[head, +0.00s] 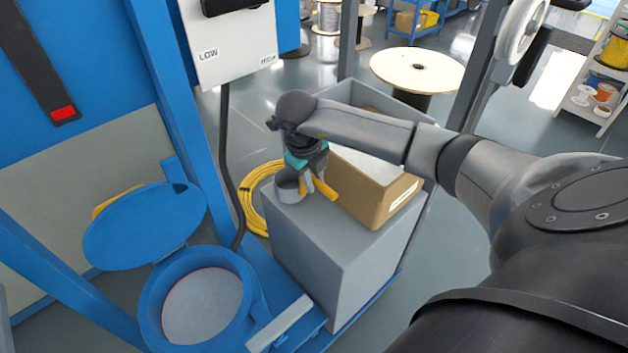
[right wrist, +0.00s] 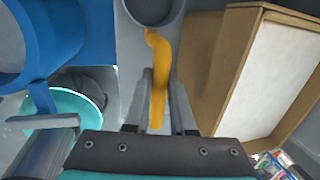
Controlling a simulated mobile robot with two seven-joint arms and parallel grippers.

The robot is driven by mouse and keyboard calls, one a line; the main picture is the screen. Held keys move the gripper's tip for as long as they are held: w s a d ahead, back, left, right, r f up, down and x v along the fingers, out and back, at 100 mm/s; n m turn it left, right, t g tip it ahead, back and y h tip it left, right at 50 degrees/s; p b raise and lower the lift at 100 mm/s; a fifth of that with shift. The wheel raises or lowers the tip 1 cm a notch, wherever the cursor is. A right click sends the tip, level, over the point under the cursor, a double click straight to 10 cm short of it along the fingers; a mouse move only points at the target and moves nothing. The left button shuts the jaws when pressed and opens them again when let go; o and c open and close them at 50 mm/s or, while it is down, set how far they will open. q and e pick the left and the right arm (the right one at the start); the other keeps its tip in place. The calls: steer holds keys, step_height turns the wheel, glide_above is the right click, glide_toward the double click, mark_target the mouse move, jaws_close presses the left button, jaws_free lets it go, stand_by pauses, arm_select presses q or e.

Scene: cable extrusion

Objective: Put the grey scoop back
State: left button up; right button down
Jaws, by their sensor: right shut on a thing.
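The grey scoop has a round grey cup (head: 288,187) and a yellow-orange handle (head: 326,189). In the head view my right gripper (head: 308,181) is shut on the handle, over the near left part of the grey cabinet's top (head: 310,220). I cannot tell whether the cup touches that top. In the right wrist view the handle (right wrist: 158,75) lies between my right fingers, and the cup (right wrist: 152,9) shows at the top edge, partly cut off. My left gripper is not in view.
An open cardboard box (head: 372,195) with white contents stands on the cabinet, right of the scoop. A blue hopper (head: 255,300) holding pale material stands at front left, its round lid (head: 145,228) open. A yellow cable coil (head: 253,196) lies behind. A dark cable (head: 229,150) hangs nearby.

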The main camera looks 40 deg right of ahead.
steer(key=c, duration=1.2)
jaws_free()
steer(key=shift+f, duration=0.1)
steer(key=o, duration=0.4)
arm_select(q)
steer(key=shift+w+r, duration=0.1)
arm_select(e)
steer(key=shift+o, duration=0.2)
steer(key=shift+r, duration=0.3)
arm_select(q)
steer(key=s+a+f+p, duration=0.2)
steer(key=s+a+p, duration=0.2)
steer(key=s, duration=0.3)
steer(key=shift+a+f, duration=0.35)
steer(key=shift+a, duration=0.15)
arm_select(e)
steer(key=w+v, duration=0.1)
steer(key=v, duration=1)
steer(key=shift+s+r, duration=0.35)
steer(key=shift+s, duration=0.1)
steer(key=shift+a, duration=0.1)
